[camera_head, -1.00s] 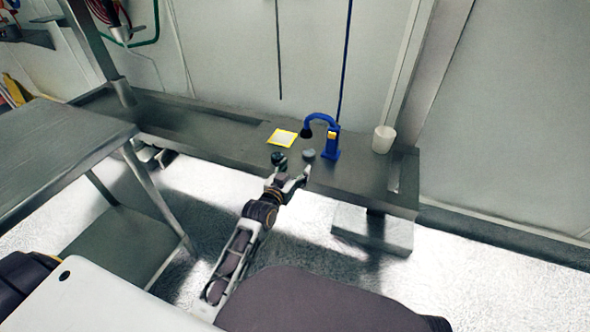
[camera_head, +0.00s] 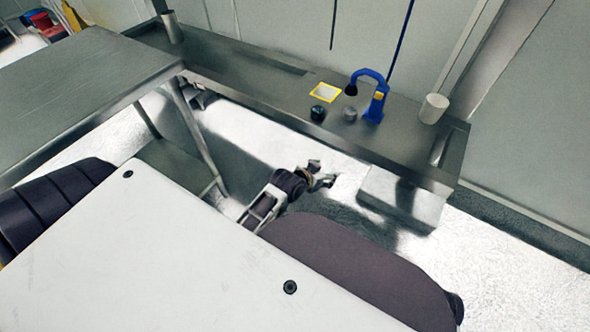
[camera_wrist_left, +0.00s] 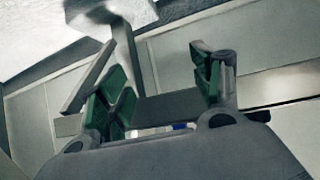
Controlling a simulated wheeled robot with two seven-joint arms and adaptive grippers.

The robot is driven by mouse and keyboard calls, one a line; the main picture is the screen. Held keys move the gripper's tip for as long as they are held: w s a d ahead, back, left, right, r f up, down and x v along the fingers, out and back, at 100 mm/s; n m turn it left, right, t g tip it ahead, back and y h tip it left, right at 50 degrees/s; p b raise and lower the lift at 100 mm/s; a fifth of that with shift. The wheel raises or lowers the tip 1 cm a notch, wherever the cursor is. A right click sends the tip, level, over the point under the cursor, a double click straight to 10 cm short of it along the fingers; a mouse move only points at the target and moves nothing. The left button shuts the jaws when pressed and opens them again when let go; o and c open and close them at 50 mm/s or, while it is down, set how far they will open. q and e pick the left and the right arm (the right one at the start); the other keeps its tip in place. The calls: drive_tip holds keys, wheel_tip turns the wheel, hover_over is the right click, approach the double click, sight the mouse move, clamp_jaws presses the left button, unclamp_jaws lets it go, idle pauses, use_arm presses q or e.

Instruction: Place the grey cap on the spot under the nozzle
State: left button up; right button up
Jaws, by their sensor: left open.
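The grey cap (camera_head: 350,114) sits on the dark bench, straight below the tip of the blue nozzle (camera_head: 369,76) in the head view and beside the nozzle's base. A dark round jar or cap (camera_head: 318,113) stands just left of it. Any mark under the grey cap is hidden. My left gripper (camera_head: 325,176) is open and empty, in front of the bench and well clear of the caps. In the left wrist view its green-padded fingers (camera_wrist_left: 160,85) are spread with nothing between them. My right gripper is in neither view.
A yellow-edged white square (camera_head: 313,91) lies left of the nozzle on the bench (camera_head: 240,72). A white cup (camera_head: 434,108) stands to its right. A grey table (camera_head: 70,90) is at the left. Open floor lies between me and the bench.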

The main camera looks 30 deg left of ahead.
use_arm(q)
drive_tip(key=s+f+g, duration=0.4)
drive_tip(key=s+f, duration=0.1)
drive_tip(key=s, duration=0.5)
drive_tip(key=s+d+f+g, duration=0.1)
drive_tip(key=s+f+g, duration=0.3)
drive_tip(key=s, duration=0.7)
drive_tip(key=shift+f+m+y, duration=0.3)
drive_tip(key=shift+f+y, duration=0.05)
drive_tip(key=shift+y, duration=0.05)
drive_tip(key=shift+o, duration=0.4)
